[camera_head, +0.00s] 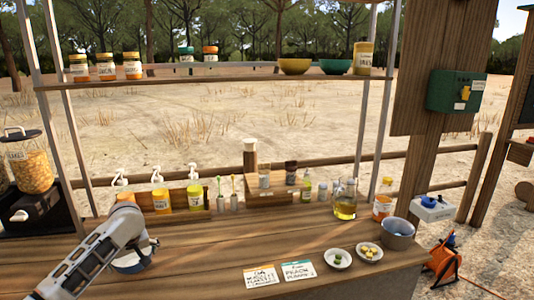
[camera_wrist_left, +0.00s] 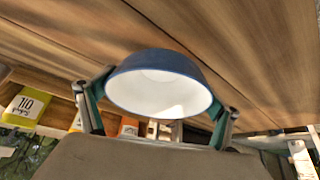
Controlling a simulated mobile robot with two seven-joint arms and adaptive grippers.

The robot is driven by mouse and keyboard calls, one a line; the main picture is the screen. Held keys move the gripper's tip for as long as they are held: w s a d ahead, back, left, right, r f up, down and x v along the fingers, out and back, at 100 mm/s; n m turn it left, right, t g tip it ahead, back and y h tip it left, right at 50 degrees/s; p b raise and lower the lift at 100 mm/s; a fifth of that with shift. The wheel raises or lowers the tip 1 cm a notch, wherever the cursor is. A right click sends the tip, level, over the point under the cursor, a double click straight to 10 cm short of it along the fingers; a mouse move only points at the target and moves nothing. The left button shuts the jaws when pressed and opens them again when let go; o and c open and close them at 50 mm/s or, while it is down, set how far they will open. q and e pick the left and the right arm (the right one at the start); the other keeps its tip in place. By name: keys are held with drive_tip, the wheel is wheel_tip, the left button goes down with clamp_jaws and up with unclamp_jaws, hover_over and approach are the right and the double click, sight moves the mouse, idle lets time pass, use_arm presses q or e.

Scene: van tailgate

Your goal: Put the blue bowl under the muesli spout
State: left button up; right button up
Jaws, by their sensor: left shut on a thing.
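The blue bowl (camera_wrist_left: 150,62), blue outside and white inside, sits between the two fingers of my left gripper (camera_wrist_left: 155,108) in the left wrist view. The gripper is shut on it. In the head view my left gripper (camera_head: 140,248) is over the front left of the wooden counter, and its arm partly hides the bowl (camera_head: 130,266). The muesli dispenser (camera_head: 30,165), a clear jar of muesli on a dark stand, stands at the far left. Its pale spout (camera_head: 19,215) is on the stand's front, left of the bowl. My right gripper is not in view.
Two cards (camera_head: 261,276) and two small dishes (camera_head: 337,258) lie to the right, near a grey pot (camera_head: 398,234). Bare counter (camera_head: 215,250) lies between the gripper and the cards.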

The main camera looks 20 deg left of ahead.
use_arm(q)
drive_tip(key=d, duration=0.3)
drive_tip(key=w+d+n, duration=0.1)
drive_tip(key=d, duration=0.2)
drive_tip(key=d+n+g, duration=0.1)
drive_tip(key=d, duration=0.2)
drive_tip(key=shift+w+d+f+y, duration=0.1)
drive_tip(key=shift+w+f+y, duration=0.15)
drive_tip(key=shift+w+y, duration=0.05)
drive_tip(key=w+d+r+m+t+h, duration=0.25)
drive_tip(key=d+r+m, duration=0.35)
drive_tip(key=d+r, duration=0.6)
drive_tip(key=s+d+m+t+h, duration=0.1)
drive_tip(key=s+d+m+h, duration=0.2)
drive_tip(key=s+d+m, duration=0.4)
drive_tip(key=s+d, duration=0.6)
drive_tip(key=d, duration=0.4)
drive_tip(key=shift+s+d+f+m, duration=0.2)
drive_tip(key=shift+s+d+m, duration=0.1)
drive_tip(key=shift+d, duration=0.05)
